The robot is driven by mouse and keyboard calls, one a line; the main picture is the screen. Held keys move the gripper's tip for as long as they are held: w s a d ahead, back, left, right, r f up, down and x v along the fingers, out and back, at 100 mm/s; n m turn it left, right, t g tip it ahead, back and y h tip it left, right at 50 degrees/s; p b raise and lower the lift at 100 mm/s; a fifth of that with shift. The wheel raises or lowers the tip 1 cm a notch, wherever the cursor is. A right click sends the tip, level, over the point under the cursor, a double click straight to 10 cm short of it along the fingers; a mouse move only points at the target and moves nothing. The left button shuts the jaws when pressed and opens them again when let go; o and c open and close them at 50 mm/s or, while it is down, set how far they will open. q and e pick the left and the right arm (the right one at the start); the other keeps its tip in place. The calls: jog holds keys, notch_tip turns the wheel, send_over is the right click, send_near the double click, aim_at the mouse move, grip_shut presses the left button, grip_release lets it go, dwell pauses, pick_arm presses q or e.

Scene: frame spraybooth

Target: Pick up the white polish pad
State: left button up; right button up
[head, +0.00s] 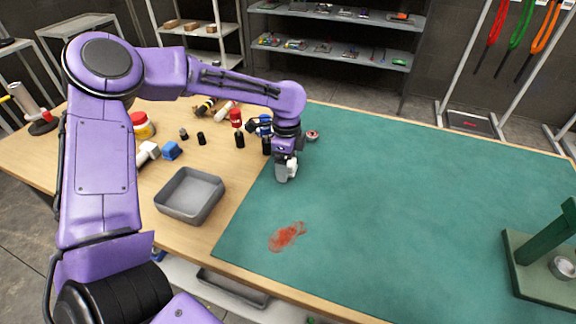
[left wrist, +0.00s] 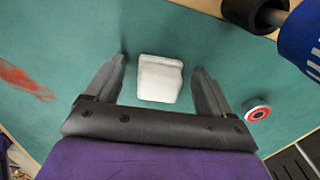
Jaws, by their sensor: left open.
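The white polish pad (left wrist: 160,78) lies on the green mat (left wrist: 75,60), between the two open fingers of my left gripper (left wrist: 160,85) in the left wrist view. There is a gap between the pad and each finger. In the head view my left gripper (head: 284,170) points down at the left part of the mat, and the pad (head: 292,169) shows partly beside it. The gripper hides the rest of the pad there. My right gripper is in neither view.
A grey tray (head: 190,196) stands on the wooden table left of the mat. A red smear (head: 287,236) marks the mat. A small red-rimmed disc (left wrist: 257,112) lies near the gripper. A green stand (head: 545,250) is at the right. Bottles and tools crowd the back left; the mat's middle is clear.

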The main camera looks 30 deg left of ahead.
pick_arm(q)
jog(key=c, duration=1.1)
jog(key=shift+r, duration=0.1)
jog(key=shift+c, duration=0.2)
jog(key=shift+r, duration=0.25)
notch_tip(320, 180, up, 3)
jog(key=shift+w+f, duration=0.1)
jog(key=s+d+r, duration=0.9)
jog(key=d, duration=0.1)
jog(key=shift+s+d+r, duration=0.25)
jog(key=shift+s+r, duration=0.05)
